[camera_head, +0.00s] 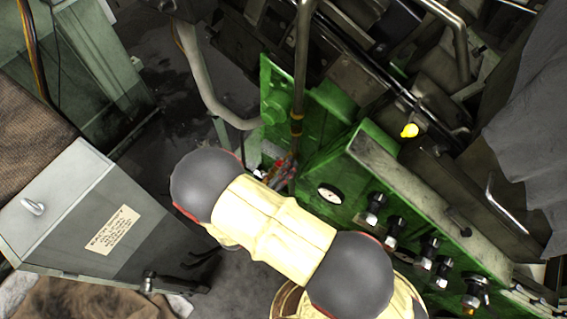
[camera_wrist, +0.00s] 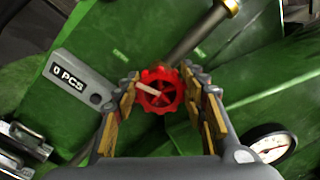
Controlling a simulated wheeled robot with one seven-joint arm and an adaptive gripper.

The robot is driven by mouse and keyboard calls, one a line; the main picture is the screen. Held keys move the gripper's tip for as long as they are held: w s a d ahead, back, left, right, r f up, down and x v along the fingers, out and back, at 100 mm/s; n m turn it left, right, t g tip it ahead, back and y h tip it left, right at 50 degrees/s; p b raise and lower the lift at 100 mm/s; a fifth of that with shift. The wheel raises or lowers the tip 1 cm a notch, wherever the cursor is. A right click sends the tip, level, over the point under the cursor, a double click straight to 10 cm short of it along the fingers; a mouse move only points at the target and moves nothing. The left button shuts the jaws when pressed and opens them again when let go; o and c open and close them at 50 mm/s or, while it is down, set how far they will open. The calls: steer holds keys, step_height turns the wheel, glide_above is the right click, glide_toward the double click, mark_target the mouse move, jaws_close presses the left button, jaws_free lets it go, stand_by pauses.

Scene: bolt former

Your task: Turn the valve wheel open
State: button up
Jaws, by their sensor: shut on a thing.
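The red valve wheel (camera_wrist: 158,91) shows in the wrist view, in front of the green machine panel, with a pale bar across its face. My gripper (camera_wrist: 160,93) has its two padded fingers on either side of the wheel, shut on its rim. In the head view, a bit of the red wheel (camera_head: 279,166) shows just beyond my arm. There my gripper (camera_head: 282,175) is small and largely hidden behind my cream and grey arm.
A row of black knobs (camera_head: 395,229) lines the green panel. A vertical pipe (camera_head: 300,70) rises behind the wheel. A grey-green cabinet (camera_head: 85,215) stands at left.

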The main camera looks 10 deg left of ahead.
steer(key=shift+a+n+p, duration=0.1)
steer(key=shift+n+p, duration=0.4)
steer(key=shift+n, duration=1)
steer(key=o, duration=0.9)
steer(key=shift+f, duration=0.1)
steer(key=v, duration=0.7)
steer(key=shift+s, duration=0.25)
steer(key=shift+a, duration=0.1)
